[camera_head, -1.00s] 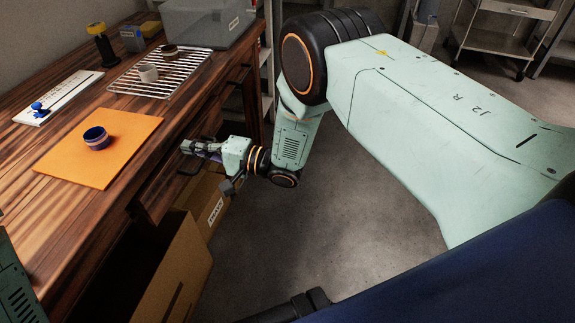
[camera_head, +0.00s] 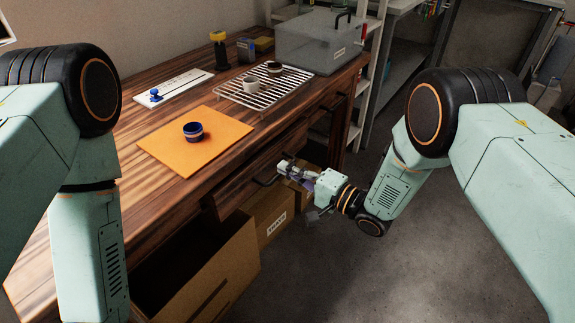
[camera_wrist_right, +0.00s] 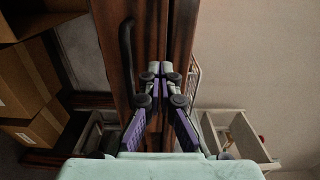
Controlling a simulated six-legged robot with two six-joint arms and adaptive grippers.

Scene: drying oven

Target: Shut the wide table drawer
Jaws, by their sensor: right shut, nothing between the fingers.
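The wide drawer's wooden front (camera_head: 236,188) lies under the tabletop's front edge, with a dark bar handle (camera_head: 266,181). No open drawer interior shows; I cannot tell whether a small gap remains. My right gripper (camera_head: 284,167) is beside the handle at the drawer front, shut and empty. In the right wrist view the shut fingertips (camera_wrist_right: 160,69) point at the wood, to the right of the handle (camera_wrist_right: 127,50), which they do not grip. Whether they touch the wood is unclear. My left arm shows at the left, but its gripper is out of view.
Cardboard boxes (camera_head: 215,270) stand below the drawer. The floor at right is clear.

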